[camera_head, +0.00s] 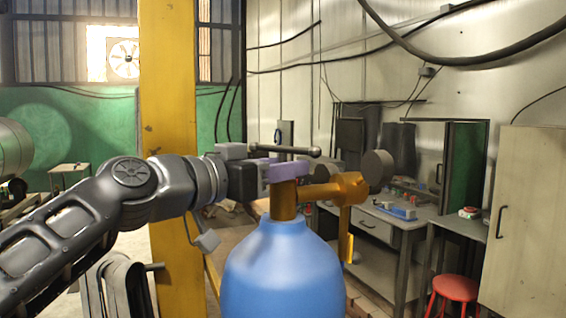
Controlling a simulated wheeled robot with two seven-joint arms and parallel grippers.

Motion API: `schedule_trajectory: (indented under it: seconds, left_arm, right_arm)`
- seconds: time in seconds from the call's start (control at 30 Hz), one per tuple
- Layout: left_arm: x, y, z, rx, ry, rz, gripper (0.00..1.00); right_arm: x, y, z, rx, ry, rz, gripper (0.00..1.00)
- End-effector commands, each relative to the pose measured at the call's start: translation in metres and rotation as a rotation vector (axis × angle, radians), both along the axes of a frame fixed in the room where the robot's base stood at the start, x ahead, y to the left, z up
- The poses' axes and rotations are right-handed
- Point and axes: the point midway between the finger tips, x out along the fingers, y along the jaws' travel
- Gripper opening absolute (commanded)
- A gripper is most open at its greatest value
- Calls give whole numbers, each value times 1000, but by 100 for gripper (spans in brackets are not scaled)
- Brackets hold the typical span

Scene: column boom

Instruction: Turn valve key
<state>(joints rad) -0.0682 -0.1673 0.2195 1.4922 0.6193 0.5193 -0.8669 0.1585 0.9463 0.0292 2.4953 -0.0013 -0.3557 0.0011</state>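A blue gas cylinder (283,272) stands upright in front of me, with a brass valve (330,190) on its neck. A purple block (289,171), seemingly part of the valve key, sits on top of the valve stem. A dark bar with a rounded end (290,150) lies level just above it. My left gripper (264,174) reaches in from the left at the purple block's left end. Its fingertips are small and partly hidden against the block, so I cannot tell whether they grip it. My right gripper is not in view.
A yellow column (169,100) stands behind my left arm. A workbench (385,222) with small items is behind the cylinder on the right. A red stool (455,288) and a pale cabinet (532,220) are farther right. Cables hang along the wall.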

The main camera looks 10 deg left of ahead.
Motion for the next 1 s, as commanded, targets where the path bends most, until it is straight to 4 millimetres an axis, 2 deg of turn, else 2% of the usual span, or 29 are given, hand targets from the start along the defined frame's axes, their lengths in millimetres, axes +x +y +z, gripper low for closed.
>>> schedule_trajectory:
  seconds: [0.17,0.57,1.0]
  left_arm:
    - [0,0,0,0,0,0,33]
    - [0,0,0,0,0,0,0]
    - [0,0,-1,0,0,-1,0]
  right_arm:
    - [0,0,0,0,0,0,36]
    - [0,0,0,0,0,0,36]
    - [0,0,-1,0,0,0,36]
